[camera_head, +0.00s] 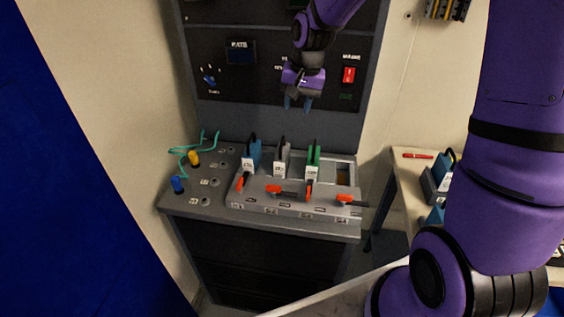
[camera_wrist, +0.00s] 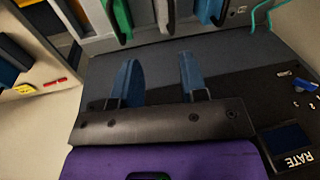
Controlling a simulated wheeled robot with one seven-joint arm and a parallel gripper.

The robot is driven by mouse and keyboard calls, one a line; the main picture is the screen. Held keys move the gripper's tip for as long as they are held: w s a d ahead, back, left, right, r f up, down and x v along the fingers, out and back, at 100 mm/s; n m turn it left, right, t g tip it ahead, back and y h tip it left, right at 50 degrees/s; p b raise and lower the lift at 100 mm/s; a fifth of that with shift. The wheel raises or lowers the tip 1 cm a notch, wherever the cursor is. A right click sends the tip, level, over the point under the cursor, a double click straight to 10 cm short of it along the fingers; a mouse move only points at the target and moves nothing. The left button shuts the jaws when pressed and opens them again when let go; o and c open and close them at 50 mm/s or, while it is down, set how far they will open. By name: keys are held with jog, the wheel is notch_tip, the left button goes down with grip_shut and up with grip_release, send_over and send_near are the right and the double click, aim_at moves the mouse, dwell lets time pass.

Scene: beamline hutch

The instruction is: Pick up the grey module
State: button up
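The grey module (camera_head: 281,160) stands upright in the second slot of the grey rack (camera_head: 290,208), between a blue module (camera_head: 251,154) and a green module (camera_head: 313,160). It has a dark handle on top and a white label on its front. In the wrist view the grey module (camera_wrist: 163,12) shows only in part at the top edge. My gripper (camera_head: 298,104) is open and empty, above and behind the modules, in front of the upright panel. Its two blue fingers (camera_wrist: 160,82) are apart with nothing between them.
Orange levers (camera_head: 280,190) line the rack front at differing angles. The fourth slot (camera_head: 343,176) looks empty. Green cables (camera_head: 190,150) with yellow and blue plugs lie at left. A side table (camera_head: 408,180) at right holds a red pen (camera_head: 418,156) and more modules.

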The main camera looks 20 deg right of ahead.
send_near(282, 140)
jog(key=shift+m+y, duration=0.3)
jog(key=shift+m, duration=0.1)
jog(key=x, duration=0.5)
jog(key=shift+s+d+f, duration=0.25)
jog(key=shift+s+f, duration=0.05)
jog(key=shift+w+x, duration=0.1)
jog(key=shift+x, duration=1.15)
jog(key=shift+w+x, duration=0.15)
jog(key=shift+x, duration=1.1)
jog(key=shift+c, duration=0.3)
grip_shut()
